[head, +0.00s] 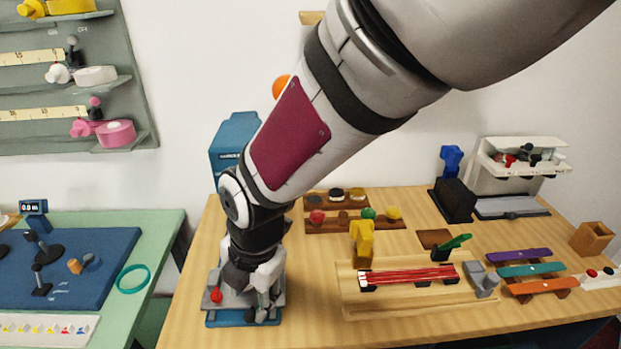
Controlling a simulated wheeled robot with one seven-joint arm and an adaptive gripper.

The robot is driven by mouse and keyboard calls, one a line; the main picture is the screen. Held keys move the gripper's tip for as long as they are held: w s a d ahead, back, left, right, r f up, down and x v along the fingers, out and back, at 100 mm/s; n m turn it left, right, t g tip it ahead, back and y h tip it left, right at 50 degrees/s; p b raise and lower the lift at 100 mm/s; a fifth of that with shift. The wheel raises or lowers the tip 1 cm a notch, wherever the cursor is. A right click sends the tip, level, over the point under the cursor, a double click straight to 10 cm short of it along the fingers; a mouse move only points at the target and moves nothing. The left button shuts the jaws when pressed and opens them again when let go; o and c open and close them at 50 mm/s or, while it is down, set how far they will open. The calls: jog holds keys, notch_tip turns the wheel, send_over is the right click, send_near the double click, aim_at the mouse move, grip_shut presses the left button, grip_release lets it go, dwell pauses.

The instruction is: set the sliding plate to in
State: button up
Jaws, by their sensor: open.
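A grey plate (228,292) with a red knob (216,296) sits over a blue base (232,319) at the front left of the wooden table; it looks like the sliding plate. My gripper (264,312) points down over the right part of this plate, with its fingers apart and nothing seen between them. The gripper and wrist hide the middle and right of the plate. I cannot tell whether a finger touches the plate, or how far in or out the plate stands.
A blue box (233,140) stands behind my arm. To the right are a wooden board (420,305) with red rods (410,276), a yellow clamp-like piece (362,242) and coloured bars (530,270). A green table (165,235) lies left across a gap.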

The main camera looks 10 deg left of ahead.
aim_at(251, 313)
jog(key=f, duration=0.4)
jog(key=a+f, duration=0.1)
jog(key=f, duration=0.2)
jog(key=shift+w+a, duration=0.1)
jog(key=shift+w, duration=0.2)
jog(key=shift+c, duration=0.5)
jog(key=shift+r, duration=0.1)
grip_shut()
